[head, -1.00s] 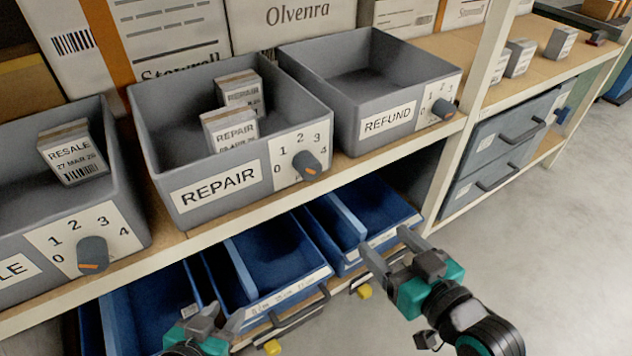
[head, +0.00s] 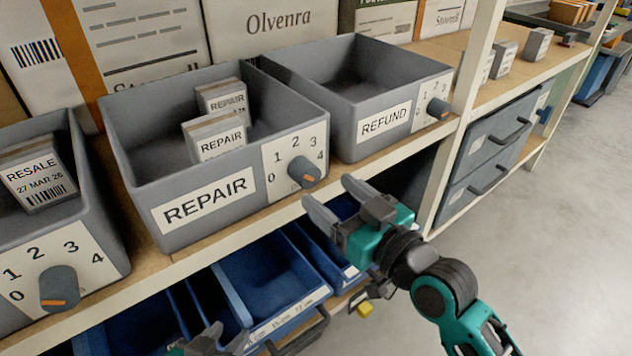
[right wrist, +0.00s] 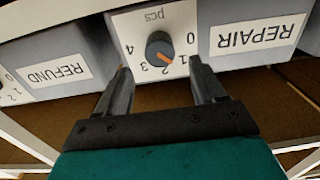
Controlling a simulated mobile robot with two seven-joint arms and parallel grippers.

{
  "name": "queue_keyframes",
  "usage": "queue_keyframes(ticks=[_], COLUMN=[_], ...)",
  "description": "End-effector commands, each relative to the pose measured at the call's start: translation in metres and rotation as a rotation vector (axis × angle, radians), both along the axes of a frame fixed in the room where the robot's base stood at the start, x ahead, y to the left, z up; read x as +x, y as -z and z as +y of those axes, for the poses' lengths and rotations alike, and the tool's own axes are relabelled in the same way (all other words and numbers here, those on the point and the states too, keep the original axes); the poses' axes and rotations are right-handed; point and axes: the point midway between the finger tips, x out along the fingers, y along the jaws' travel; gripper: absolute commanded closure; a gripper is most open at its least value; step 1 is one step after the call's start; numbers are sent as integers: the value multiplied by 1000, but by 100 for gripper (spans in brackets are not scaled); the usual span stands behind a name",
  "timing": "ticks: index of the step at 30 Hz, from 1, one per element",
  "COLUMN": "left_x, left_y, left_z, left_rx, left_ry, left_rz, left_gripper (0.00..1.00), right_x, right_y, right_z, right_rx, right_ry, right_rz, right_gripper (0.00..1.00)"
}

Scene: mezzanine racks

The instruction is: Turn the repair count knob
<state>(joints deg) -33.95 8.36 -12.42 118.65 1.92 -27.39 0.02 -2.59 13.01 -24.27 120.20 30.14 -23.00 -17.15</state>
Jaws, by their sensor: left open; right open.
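The repair count knob (head: 304,171) is a dark round knob with an orange mark, on a white plate numbered 0 to 4 at the front of the grey REPAIR bin (head: 160,228). In the right wrist view the scene is upside down; the knob (right wrist: 160,47) sits between the fingertips in the picture, its orange mark towards the space between 1 and 2. My right gripper (head: 331,193) is open and empty, just below and in front of the knob, apparently not touching it. My left gripper (head: 212,340) is open, low at the bottom edge, partly cut off.
The RESALE bin (head: 95,225) with its own knob (head: 59,288) stands left, the REFUND bin (head: 345,137) with another knob (head: 437,108) right. Card stacks (head: 215,137) stand in the REPAIR bin. Blue drawers (head: 262,283) jut out below the shelf edge. Floor at right is clear.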

Motion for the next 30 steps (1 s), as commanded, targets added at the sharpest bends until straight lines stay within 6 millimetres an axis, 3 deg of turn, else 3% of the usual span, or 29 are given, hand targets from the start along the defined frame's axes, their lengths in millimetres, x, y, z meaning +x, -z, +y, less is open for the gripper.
queue_keyframes(ticks=[3, 9, 20, 30], left_x=[-1, -1, -1, -1], left_y=[6, 9, 10, 10], left_z=[0, 0, 2, 3], left_rx=[-2, 0, 6, 11], left_ry=[-2, -2, 1, 4], left_rz=[3, 3, 3, 3], left_gripper=[57, 57, 57, 57], right_x=[18, 35, 39, 39], right_y=[0, 1, 1, 1], right_z=[14, 26, 29, 29], right_rx=[3, 1, -1, -1], right_ry=[0, 1, 1, 1], right_rz=[-1, 1, 2, 1], right_gripper=[31, 31, 31, 63])
